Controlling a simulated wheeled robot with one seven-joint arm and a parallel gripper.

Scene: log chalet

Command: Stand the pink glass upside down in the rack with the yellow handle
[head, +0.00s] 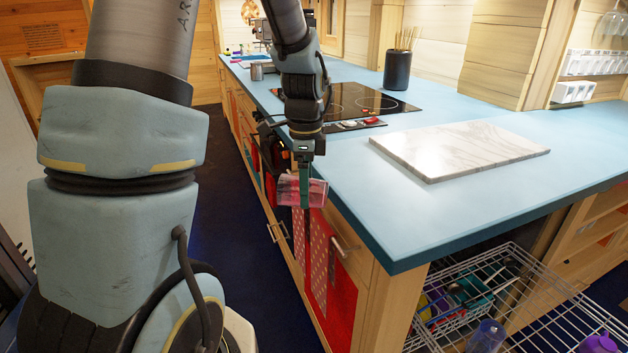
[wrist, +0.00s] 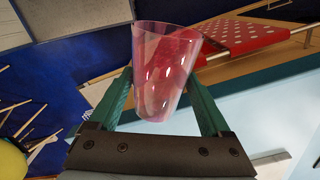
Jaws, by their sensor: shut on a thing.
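The pink glass (head: 289,190) is see-through and held in my gripper (head: 304,182), beside the left edge of the blue counter. In the head view it looks tipped on its side. In the wrist view the pink glass (wrist: 165,65) sits between the two green fingers of my gripper (wrist: 160,85), its wider end away from the palm. The fingers are shut on it. I cannot make out a rack with a yellow handle in the head view. A yellow rounded thing (wrist: 10,160) shows at the wrist view's left edge; I cannot tell what it is.
The blue counter (head: 350,215) carries a marble board (head: 460,150), a black cooktop (head: 350,100) and a dark utensil pot (head: 397,70). A wire basket (head: 545,290) with several items stands lower right. A purple bottle (head: 598,343) is near it. Dark floor lies left of the counter.

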